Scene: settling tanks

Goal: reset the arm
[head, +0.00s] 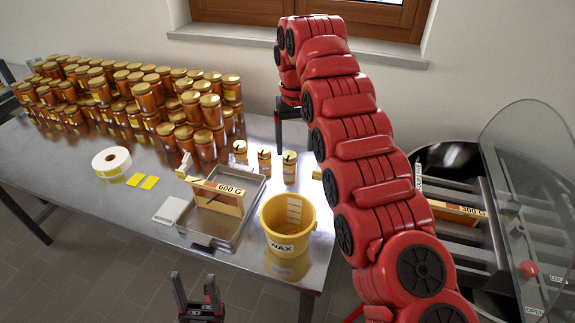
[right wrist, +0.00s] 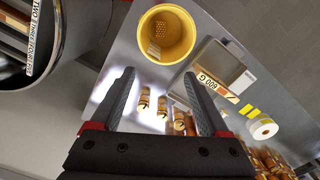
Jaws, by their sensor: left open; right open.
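My right arm (head: 355,150), red with black joint discs, rises from the lower right and arches up in front of the wall. Its gripper (head: 291,117) hangs over the back edge of the metal table, partly behind the arm. In the right wrist view, the right gripper (right wrist: 160,73) is open and empty, with small jars (right wrist: 162,107) seen beyond the gap between its fingers. My left gripper (head: 196,285) is at the bottom of the head view, in front of the table's front edge, open and empty, fingers upward. Most of the left arm is out of view.
The table (head: 80,165) holds many amber jars (head: 150,105), a label roll (head: 112,161), a tray (head: 251,214) with a 600 G frame, and a yellow WAX bucket (head: 287,225). An extractor drum (head: 461,215) with a clear lid (head: 530,150) stands right of the arm.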

